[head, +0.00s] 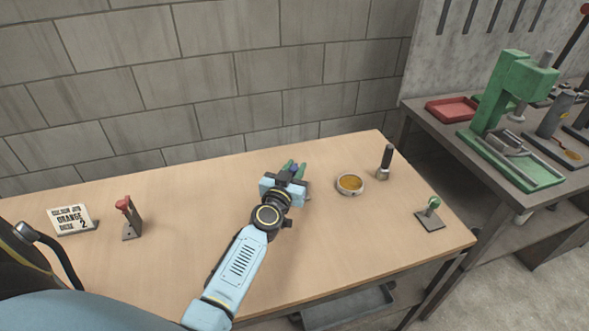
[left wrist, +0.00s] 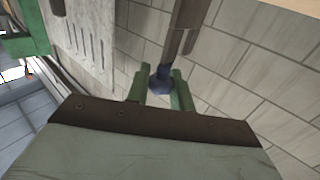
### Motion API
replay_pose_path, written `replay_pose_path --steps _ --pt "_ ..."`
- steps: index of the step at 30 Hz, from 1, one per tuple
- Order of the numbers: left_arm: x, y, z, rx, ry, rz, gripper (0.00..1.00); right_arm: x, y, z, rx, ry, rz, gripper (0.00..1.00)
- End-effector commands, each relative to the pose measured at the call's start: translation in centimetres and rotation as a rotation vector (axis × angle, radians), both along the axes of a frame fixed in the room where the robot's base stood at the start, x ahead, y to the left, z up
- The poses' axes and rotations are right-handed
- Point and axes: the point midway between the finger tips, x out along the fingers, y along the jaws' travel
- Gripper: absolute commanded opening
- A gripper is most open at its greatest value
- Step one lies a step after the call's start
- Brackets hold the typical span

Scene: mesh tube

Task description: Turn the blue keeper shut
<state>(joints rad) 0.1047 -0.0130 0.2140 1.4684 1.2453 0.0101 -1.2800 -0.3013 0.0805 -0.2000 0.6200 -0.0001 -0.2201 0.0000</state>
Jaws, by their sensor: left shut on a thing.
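The blue keeper (head: 294,168) is a small dark blue piece between the green fingertips of my left gripper (head: 292,170), over the middle of the table. It also shows in the left wrist view (left wrist: 160,82), where the two green fingers close on it from both sides. A grey-brown bar runs on from the blue piece toward the top of that view. My left gripper and wrist hide most of what the keeper sits on in the head view, so I cannot tell how far it is turned. My right gripper is not in view.
On the wooden table (head: 330,245) stand a sign card (head: 70,218), a red-knobbed bracket (head: 130,218), a round dish with orange contents (head: 350,184), a dark upright post (head: 386,162) and a green-knobbed bracket (head: 430,215). A side bench holds a green press (head: 508,95). The table's front middle is clear.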

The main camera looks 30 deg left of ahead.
Motion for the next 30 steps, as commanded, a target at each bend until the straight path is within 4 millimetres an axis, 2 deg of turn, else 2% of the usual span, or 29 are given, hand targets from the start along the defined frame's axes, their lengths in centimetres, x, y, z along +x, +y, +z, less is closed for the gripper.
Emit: replay_pose_path --steps 5,15,21,30 --pt "0.0 0.0 0.0 -0.001 0.004 0.024 0.0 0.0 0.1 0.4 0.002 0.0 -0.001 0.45" --pt "0.1 0.0 0.3 -0.005 0.002 0.3 0.0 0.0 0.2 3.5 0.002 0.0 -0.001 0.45" --pt "0.0 0.0 0.0 0.0 0.001 0.392 0.0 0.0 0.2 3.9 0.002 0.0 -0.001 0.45" --pt "-0.1 0.1 -0.1 0.0 0.0 0.398 0.0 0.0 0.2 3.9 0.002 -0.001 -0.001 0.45"
